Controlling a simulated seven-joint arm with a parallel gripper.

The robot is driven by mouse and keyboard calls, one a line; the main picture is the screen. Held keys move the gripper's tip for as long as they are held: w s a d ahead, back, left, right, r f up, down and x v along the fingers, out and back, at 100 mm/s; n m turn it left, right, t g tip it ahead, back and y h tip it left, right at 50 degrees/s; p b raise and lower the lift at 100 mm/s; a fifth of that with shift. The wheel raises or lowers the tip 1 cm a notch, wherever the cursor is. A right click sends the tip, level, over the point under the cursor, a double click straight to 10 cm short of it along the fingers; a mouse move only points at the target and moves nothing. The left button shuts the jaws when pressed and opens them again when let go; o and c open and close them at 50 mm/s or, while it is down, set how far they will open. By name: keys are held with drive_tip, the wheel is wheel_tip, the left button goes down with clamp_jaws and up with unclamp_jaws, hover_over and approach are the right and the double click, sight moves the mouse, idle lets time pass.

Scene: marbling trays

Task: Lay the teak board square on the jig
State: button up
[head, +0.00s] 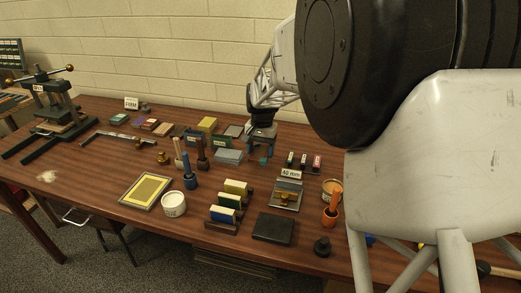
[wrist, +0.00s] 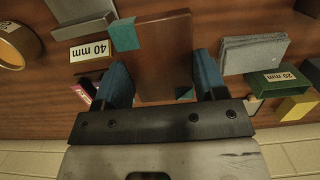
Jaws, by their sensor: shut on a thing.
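The teak board (wrist: 165,50), a brown panel with teal corner pieces, is between the blue fingers of my gripper (wrist: 164,84) in the wrist view. The gripper is shut on it. In the head view my gripper (head: 262,143) is over the back middle of the table, with a teal corner of the board (head: 264,160) showing below it; the rest of the board is hard to make out there. An L-shaped metal frame (head: 118,136) lies flat at the table's left and may be the jig, but I cannot tell for certain.
A grey stack (wrist: 250,55) and a green block marked 20 mm (wrist: 276,82) stand beside the board. A 40 mm card (wrist: 91,50) stands on its other side. Bottles, brushes, a yellow-framed tray (head: 149,190) and a dark slab (head: 273,228) crowd the front. A press (head: 45,110) stands far left.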

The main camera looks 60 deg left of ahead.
idle(0.5)
drive_tip(key=w+d+r+m, duration=0.1)
drive_tip(key=w+d, duration=0.5)
drive_tip(key=w, duration=0.5)
drive_tip(key=w+d+r+m, duration=0.1)
drive_tip(key=w+d, duration=0.6)
drive_tip(key=w, duration=0.4)
drive_tip(key=w+d+r+m, duration=0.2)
drive_tip(key=w+d, duration=1.1)
drive_tip(key=d, duration=0.3)
drive_tip(key=w+d+r+m, duration=0.1)
drive_tip(key=w+d+r, duration=0.1)
drive_tip(key=w+d, duration=1.2)
drive_tip(key=w+d+r+m, duration=0.1)
drive_tip(key=w+d, duration=0.1)
drive_tip(key=d, duration=1.2)
drive_tip(key=w+d+r+m, duration=0.1)
drive_tip(key=w+d, duration=0.1)
drive_tip(key=d, duration=1.2)
drive_tip(key=w+d+r+m+y, duration=0.1)
drive_tip(key=w+d+m, duration=0.1)
drive_tip(key=d, duration=1.3)
drive_tip(key=shift+w+r, duration=0.15)
drive_tip(key=shift+r, duration=0.25)
drive_tip(key=shift+a, duration=0.25)
